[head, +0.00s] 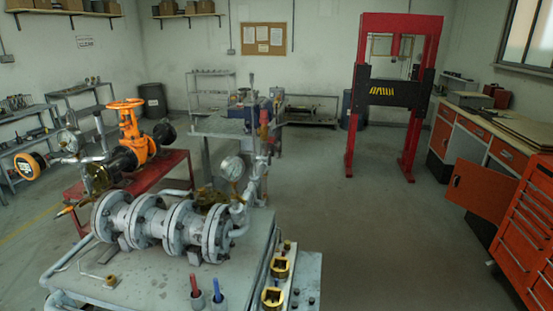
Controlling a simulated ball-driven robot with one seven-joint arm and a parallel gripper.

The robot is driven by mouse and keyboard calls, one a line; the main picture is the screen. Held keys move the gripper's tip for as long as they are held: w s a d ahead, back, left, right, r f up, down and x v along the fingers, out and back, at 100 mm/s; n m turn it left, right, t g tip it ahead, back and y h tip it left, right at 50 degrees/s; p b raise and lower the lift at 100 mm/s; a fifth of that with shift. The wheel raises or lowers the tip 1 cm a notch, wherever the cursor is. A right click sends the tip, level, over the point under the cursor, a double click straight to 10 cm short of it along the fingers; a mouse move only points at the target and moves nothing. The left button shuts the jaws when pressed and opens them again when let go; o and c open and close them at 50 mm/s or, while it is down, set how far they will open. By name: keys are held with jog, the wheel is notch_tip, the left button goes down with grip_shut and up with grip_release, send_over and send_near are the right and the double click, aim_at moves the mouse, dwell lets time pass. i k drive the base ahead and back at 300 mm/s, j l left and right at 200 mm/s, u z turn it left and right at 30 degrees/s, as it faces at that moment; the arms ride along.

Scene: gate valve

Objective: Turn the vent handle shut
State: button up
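A grey flanged pipe assembly (160,222) lies on a grey metal table (150,285) in the near left. A thin upright pipe (257,185) rises at its right end, beside a round white gauge (232,168). A small red handle (264,131) shows near the top of this upright pipe. It may be the vent handle, but it is too small to tell its angle. An orange gate valve (135,140) with an orange handwheel (126,104) stands behind, to the left. My gripper is not visible in the head view.
Red and blue tool handles (217,291) stand in holders at the table's front. Yellow fittings (272,297) sit at its right edge. A red press frame (352,110) stands at the back. An orange drawer cabinet (530,235) is at right. The middle floor is clear.

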aim_at(268, 158)
jog(key=l+u, duration=0.1)
jog(key=l, duration=0.3)
jog(key=i+l+z, duration=0.1)
jog(key=i+l, duration=0.15)
jog(key=i, duration=0.5)
jog(key=i+l, duration=0.2)
jog(key=i, duration=0.5)
jog(key=i+l+z, duration=0.15)
jog(key=i, duration=0.6)
jog(key=i+l+z, duration=0.1)
jog(key=i, duration=0.65)
